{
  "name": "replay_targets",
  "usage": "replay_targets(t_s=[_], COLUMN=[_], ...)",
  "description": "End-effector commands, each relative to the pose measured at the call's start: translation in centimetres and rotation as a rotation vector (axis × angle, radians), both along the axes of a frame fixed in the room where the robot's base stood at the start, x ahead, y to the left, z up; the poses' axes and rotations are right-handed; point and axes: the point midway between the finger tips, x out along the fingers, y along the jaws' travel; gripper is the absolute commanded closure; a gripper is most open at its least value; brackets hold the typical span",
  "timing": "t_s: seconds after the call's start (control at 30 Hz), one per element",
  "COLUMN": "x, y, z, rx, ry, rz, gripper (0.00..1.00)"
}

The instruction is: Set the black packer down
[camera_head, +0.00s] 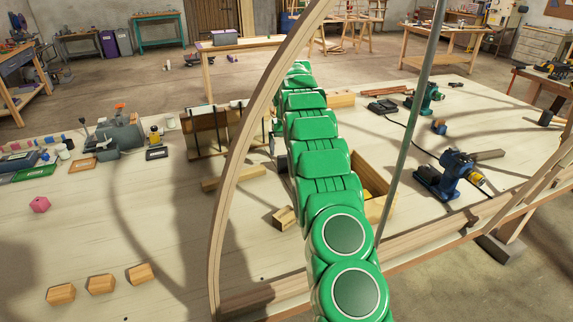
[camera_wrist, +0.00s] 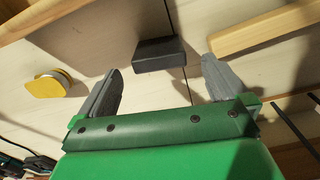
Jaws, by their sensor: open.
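The black packer (camera_wrist: 160,53) is a small dark block in the wrist view. It lies on the pale wooden surface, just ahead of my gripper and roughly between the lines of its fingertips. My gripper (camera_wrist: 161,66) is open, with a grey finger on each side. There is a visible gap between the packer and each finger, and nothing is held. In the head view my green arm reaches away over the bench, and my gripper is hidden there. I cannot make out the packer surely in that view.
In the wrist view a pale wooden bar (camera_wrist: 265,27) lies right of the packer and a yellow roll (camera_wrist: 48,86) lies left. In the head view a curved lath (camera_head: 233,165) rises beside my arm. A blue tool (camera_head: 453,177) stands right.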

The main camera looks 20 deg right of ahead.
Motion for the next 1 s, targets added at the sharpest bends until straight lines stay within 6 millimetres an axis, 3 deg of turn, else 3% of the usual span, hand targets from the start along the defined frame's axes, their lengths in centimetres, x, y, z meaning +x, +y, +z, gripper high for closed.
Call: replay_targets(t_s=[0.27, 0.77, 1.0], x=[0.6, 0.5, 0.1], y=[-0.5, -0.4, -0.2], z=[-0.2, -3.1, -5.3], rx=[0.000, 0.000, 0.000], ry=[-0.002, -0.001, 0.003], rz=[0.001, 0.001, 0.001], gripper=[0.00, 0.00, 0.00])
